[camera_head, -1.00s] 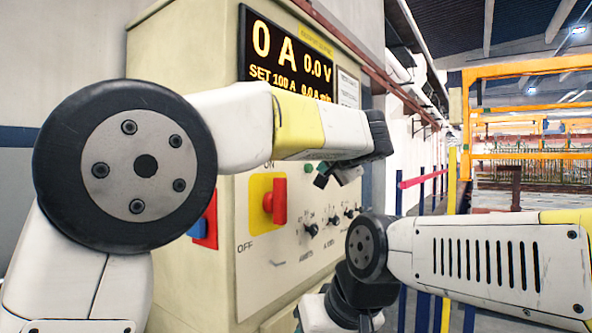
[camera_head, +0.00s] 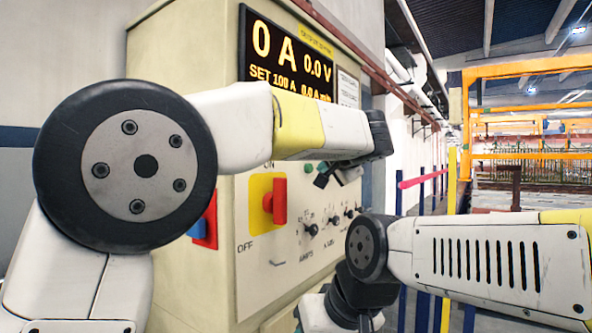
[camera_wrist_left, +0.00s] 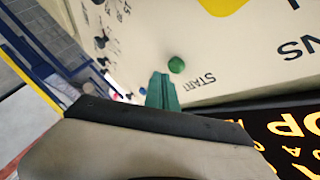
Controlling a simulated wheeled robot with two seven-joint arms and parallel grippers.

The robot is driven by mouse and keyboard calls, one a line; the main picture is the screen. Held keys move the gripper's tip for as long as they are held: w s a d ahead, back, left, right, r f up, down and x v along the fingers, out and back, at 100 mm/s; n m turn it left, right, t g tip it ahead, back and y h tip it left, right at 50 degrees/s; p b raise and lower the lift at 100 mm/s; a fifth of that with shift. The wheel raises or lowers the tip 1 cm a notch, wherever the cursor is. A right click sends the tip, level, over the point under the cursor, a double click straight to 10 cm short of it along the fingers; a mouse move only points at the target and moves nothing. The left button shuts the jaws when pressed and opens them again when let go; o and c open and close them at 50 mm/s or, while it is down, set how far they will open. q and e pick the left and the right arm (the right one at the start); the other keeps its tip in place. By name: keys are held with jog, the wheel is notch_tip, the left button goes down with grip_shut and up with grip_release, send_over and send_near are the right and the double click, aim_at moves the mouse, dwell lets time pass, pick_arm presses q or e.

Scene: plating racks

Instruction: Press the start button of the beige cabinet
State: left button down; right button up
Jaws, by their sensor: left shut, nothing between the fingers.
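The beige cabinet (camera_head: 205,285) stands in the middle left of the head view, its panel facing right. The green start button (camera_wrist_left: 176,65) shows in the left wrist view, with the word START beside it. It also shows in the head view as a small green dot (camera_head: 308,168) just under my left forearm. My left gripper (camera_head: 322,180) is in front of the panel, to the right of the button. In the left wrist view its green fingertips (camera_wrist_left: 162,90) are together, empty, close to the button; I cannot tell a touch. My right arm shows, but its fingers are hidden or cut off.
A red rotary switch (camera_head: 279,201) on a yellow plate is left of the knobs (camera_head: 312,230). A lit display (camera_head: 285,55) is above. A blue and red switch (camera_head: 204,226) is on the cabinet's side. Railings and orange frames stand at right.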

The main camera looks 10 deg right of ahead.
dwell(0.6)
pick_arm(q)
jog(key=shift+w+a, duration=0.3)
jog(key=shift+w+a, duration=0.4)
dwell(0.8)
dwell(0.3)
jog(key=shift+s+d, duration=0.65)
jog(key=shift+s, duration=0.05)
jog(key=s+d, duration=0.1)
jog(key=s, duration=0.1)
jog(key=s+d, duration=0.1)
jog(key=d, duration=0.1)
jog(key=shift+s+d, duration=0.15)
jog(key=shift+s, duration=0.2)
dwell(0.7)
